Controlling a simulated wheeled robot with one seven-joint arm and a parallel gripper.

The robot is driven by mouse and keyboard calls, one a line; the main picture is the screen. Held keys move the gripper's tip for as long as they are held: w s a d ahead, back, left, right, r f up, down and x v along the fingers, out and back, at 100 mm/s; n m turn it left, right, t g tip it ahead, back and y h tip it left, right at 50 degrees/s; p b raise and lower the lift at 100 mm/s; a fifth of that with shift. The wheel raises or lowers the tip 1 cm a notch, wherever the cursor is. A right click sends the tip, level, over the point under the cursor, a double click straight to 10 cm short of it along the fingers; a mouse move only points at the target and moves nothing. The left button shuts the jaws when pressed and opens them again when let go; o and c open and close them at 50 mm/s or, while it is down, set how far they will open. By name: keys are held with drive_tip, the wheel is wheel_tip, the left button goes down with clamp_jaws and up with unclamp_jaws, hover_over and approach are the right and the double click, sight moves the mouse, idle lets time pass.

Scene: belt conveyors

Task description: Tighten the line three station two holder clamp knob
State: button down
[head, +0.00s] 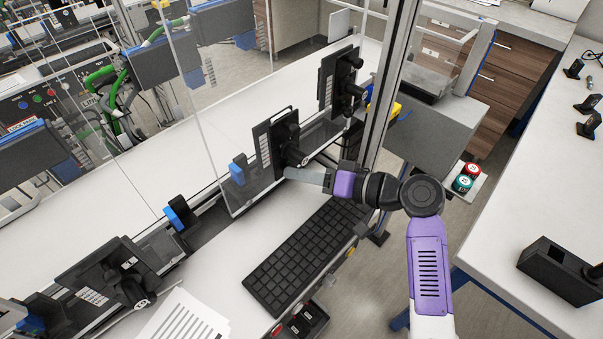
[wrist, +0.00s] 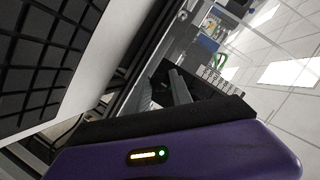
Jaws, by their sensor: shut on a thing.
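Several black holder stations stand in a row along the belt conveyor in the head view. The middle holder (head: 267,146) is a dark upright plate with a black clamp knob (head: 291,154) on its front. My gripper (head: 299,174) reaches in from the right and its fingers are shut at this knob. The fingers partly hide the contact, and no line or station number can be read on the holder. In the wrist view my gripper's purple body fills the bottom, and a dark holder part (wrist: 185,85) stands beyond it.
Another holder (head: 340,80) stands farther back and one (head: 118,277) at the front left. A black keyboard (head: 305,255) lies just in front of my gripper. A metal upright post (head: 388,85) stands close behind my wrist. Red and green buttons (head: 466,177) sit to the right.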

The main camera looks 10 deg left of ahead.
drive_tip(key=shift+r, duration=0.1)
drive_tip(key=c, duration=1.4)
unclamp_jaws()
drive_tip(key=shift+c, duration=0.2)
drive_tip(key=shift+b+v, duration=0.7)
drive_tip(key=shift+v, duration=3.2)
drive_tip(key=shift+w, duration=0.1)
